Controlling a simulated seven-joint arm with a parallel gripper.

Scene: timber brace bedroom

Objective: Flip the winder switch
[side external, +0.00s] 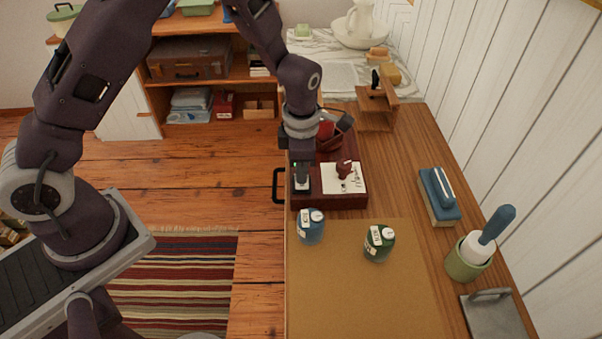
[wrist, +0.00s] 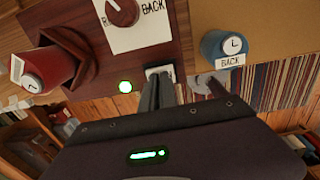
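A dark red wooden box (side external: 330,201) sits on the desk. On its top is a white card (side external: 356,184) with a dark red knob (side external: 344,168); the knob also shows in the wrist view (wrist: 122,12), near lettering that reads BACK. My gripper (side external: 302,180) points down over this plate at the box's left end. Its fingers (wrist: 158,92) look closed together with nothing between them. They hide most of the switch, so its position and any contact are unclear.
A blue canister (side external: 310,231) stands just in front of the box, and a green canister (side external: 378,247) stands to its right. A red canister (wrist: 34,82) sits in a wooden holder behind. The tan mat (side external: 360,300) is mostly clear.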

